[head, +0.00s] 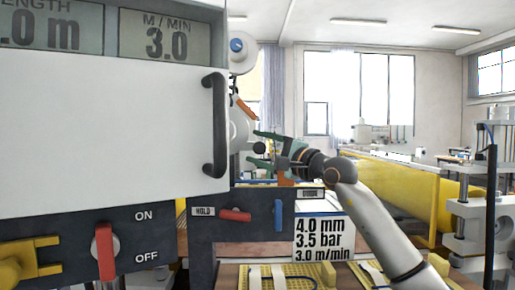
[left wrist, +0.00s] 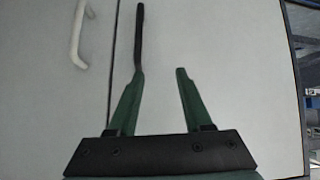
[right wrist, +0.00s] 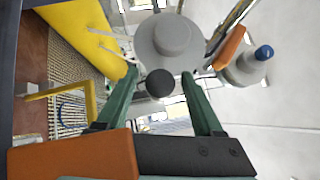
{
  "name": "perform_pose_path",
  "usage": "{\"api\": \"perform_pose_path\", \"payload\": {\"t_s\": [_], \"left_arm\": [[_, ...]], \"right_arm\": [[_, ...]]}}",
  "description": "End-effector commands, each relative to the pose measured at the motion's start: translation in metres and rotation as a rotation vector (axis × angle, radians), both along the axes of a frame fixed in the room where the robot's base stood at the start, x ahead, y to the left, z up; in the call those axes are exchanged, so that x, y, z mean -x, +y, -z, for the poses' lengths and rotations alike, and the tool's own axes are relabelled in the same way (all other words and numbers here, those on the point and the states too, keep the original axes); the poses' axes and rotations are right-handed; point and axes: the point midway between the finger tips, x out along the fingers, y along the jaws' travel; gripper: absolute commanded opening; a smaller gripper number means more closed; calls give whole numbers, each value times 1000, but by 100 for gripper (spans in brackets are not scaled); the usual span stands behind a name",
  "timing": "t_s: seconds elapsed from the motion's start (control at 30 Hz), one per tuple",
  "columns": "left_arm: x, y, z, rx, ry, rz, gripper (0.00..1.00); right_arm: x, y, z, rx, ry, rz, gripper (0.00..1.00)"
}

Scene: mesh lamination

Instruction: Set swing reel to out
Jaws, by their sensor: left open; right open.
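A grey round reel end (head: 238,128) with a black ball knob (head: 259,148) shows beside the right edge of the white machine cabinet; I take it for the swing reel. In the right wrist view the grey disc (right wrist: 165,38) and its black knob (right wrist: 159,83) lie ahead. My right gripper (head: 254,149) is open, its green fingers on either side of the knob in the picture; whether they touch it I cannot tell. In the right wrist view the gripper (right wrist: 160,74) shows no grip on the knob. My left gripper (left wrist: 159,74) is open and empty before a pale panel.
A second reel end with a blue cap (head: 236,45) and an orange lever (head: 246,108) sits above. The cabinet has a black handle (head: 214,125) and a red ON/OFF switch (head: 105,251). Below are a red HOLD lever (head: 235,215), a blue lever (head: 278,215) and a settings card (head: 322,240).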

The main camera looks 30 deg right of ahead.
Motion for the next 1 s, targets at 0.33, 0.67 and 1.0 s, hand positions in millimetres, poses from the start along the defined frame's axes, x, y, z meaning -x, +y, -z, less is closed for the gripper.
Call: {"api": "perform_pose_path", "payload": {"t_s": [0.33, 0.67, 1.0], "left_arm": [[6, 1, 4, -1, 16, -3, 50], [4, 1, 3, -1, 14, -4, 50], [-1, 1, 0, 0, 1, -4, 50]], "right_arm": [[0, 0, 0, 0, 0, 0, 36], [0, 0, 0, 0, 0, 0, 0], [0, 0, 0, 0, 0, 0, 0]]}}
